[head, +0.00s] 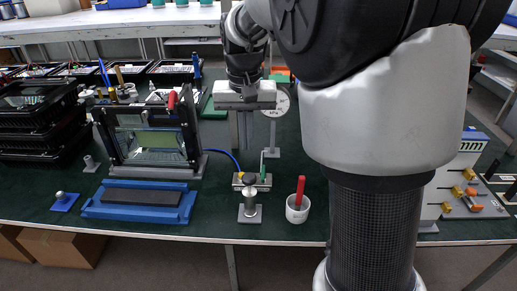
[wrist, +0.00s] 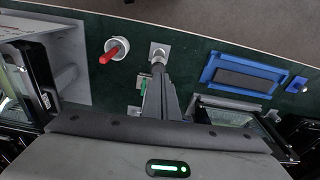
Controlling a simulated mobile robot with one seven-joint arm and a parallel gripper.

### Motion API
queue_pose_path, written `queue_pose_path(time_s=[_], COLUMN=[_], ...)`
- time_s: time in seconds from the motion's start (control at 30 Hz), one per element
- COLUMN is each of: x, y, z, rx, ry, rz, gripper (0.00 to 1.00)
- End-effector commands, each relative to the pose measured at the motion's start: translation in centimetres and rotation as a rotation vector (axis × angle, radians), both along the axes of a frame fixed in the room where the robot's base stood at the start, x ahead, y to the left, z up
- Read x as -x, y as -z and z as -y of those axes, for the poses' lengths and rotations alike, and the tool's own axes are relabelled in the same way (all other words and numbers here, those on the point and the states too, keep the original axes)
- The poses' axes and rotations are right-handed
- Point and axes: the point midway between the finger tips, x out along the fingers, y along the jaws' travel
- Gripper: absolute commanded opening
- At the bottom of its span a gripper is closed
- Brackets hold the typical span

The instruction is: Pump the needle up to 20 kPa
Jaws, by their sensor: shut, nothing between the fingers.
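The pressure gauge (head: 284,103) is a white round dial on a stand, partly hidden behind my gripper; its needle is too small to read. A small silver post with a dark knob, which looks like the pump (head: 250,205), stands upright on a square plate near the table's front. It also shows in the wrist view (wrist: 158,50), just beyond my fingertips. Behind it is a block with a green lever (head: 263,166) and a blue hose (head: 223,156). My gripper (head: 245,147) is shut and empty, pointing down above the block and knob. I cannot tell whether it touches the knob.
A white cup with a red-handled tool (head: 299,207) stands right of the pump. A black clamp frame (head: 150,137) with a glass pane and a blue tray (head: 140,212) lie left. A white panel with orange knobs (head: 462,180) is at right.

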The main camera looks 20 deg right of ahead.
Motion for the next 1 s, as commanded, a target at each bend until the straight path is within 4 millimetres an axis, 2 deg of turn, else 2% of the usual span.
queue_pose_path(time_s=[0.47, 0.57, 0.8, 1.0], x=[-0.1, -0.4, -2.5, -3.7], y=[0.2, 1.0, 5.1, 6.9], z=[0.0, 0.3, 1.0, 1.2], rx=[0.001, 0.008, 0.019, 0.005], ry=[0.000, 0.002, 0.004, 0.002], rz=[-0.001, -0.005, -0.011, -0.001], gripper=[0.00, 0.00, 0.00, 0.00])
